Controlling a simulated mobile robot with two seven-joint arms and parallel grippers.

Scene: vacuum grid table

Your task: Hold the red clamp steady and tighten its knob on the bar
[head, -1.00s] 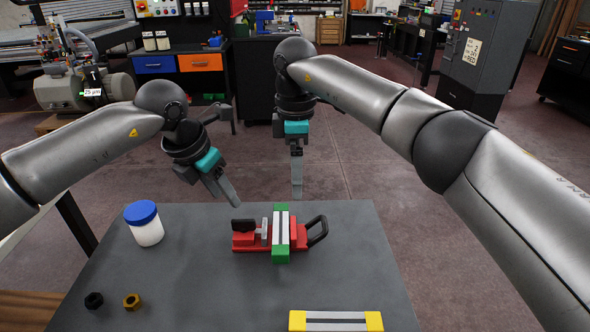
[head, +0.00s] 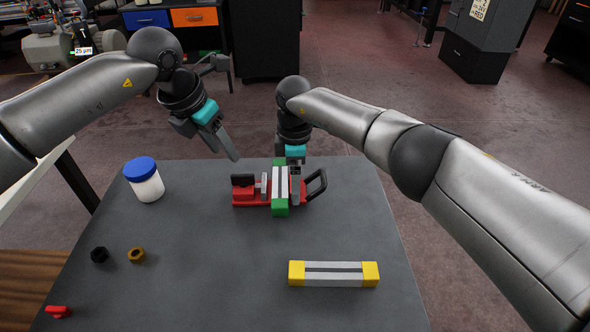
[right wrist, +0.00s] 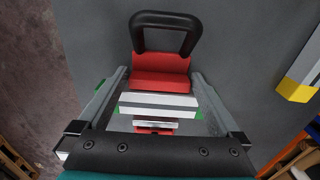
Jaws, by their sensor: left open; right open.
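The red clamp (head: 249,197) lies on the grey table, with a black knob (head: 243,180) at its left end and a black loop handle (head: 317,186) at its right. A grey bar with green ends (head: 280,208) lies across its middle. My right gripper (head: 296,198) is down at the clamp's handle side. In the right wrist view its open fingers (right wrist: 158,82) stand on either side of the red body (right wrist: 160,70); contact is not clear. My left gripper (head: 234,157) is open and empty, above the table's far edge, behind the knob. The knob is hidden in the right wrist view.
A yellow-ended bar (head: 334,280) lies at the front right. A white jar with blue lid (head: 146,182) stands at the left. A black nut (head: 99,255), a brass nut (head: 137,255) and a small red part (head: 58,312) lie at the front left. The front middle is clear.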

